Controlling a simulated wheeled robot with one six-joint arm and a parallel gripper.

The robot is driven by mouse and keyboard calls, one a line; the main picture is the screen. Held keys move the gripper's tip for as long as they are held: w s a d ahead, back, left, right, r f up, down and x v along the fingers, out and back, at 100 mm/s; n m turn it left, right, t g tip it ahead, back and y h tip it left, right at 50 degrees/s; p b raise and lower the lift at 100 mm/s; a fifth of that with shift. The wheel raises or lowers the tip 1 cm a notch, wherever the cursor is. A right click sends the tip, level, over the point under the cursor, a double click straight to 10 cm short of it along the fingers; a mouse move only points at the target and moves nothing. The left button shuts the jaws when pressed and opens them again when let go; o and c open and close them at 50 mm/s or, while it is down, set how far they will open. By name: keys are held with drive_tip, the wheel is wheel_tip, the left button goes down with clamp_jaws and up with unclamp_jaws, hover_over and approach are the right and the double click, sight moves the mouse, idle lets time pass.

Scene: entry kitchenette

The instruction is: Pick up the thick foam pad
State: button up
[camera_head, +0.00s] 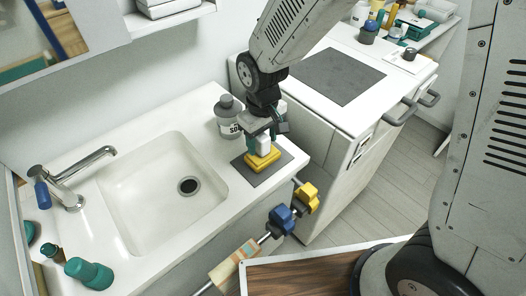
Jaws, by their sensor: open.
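A thick yellow pad (262,159), which looks like the foam pad, lies on a dark grey mat (273,171) on the counter to the right of the sink. My gripper (264,147) points down right over the pad, and its fingers partly hide the pad's top. The jaws are open. I cannot tell whether the fingertips touch the pad.
A grey soap bottle (228,118) stands close to the left of my gripper. The sink (160,195) and its faucet (75,178) are at left, with teal containers (90,273) near the front. A cooktop (337,76) lies to the right across a gap.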

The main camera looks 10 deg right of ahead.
clamp_jaws()
idle(0.3)
